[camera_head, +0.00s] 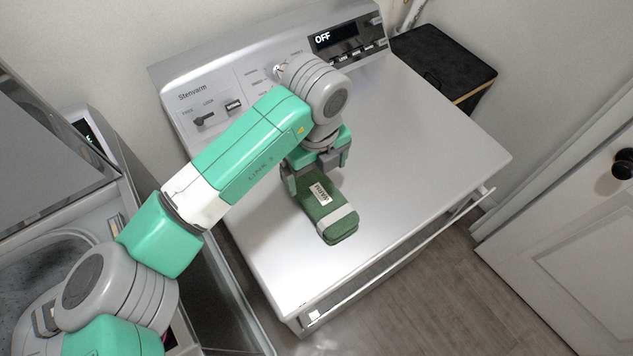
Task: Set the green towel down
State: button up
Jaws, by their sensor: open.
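The green towel (338,226) is a folded bundle with a pale band across it and a white label. It lies on the white top of the dryer-like machine (430,150), near its middle. My gripper (316,176) is open at the towel's far end, with a finger on either side of it or close to it. The arm comes in from the lower left. The far end of the towel is partly hidden by my gripper, and I cannot tell whether the fingers touch it.
A control panel (215,117) with knobs and an "OFF" display runs along the back. An open top-load washer (50,250) stands at the left. A black bin (445,62) is at the back right. A white door (570,220) is at the right. The machine top right of the towel is clear.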

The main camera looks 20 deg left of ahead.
notch_tip(320, 180, up, 3)
jog(key=shift+f, duration=0.1)
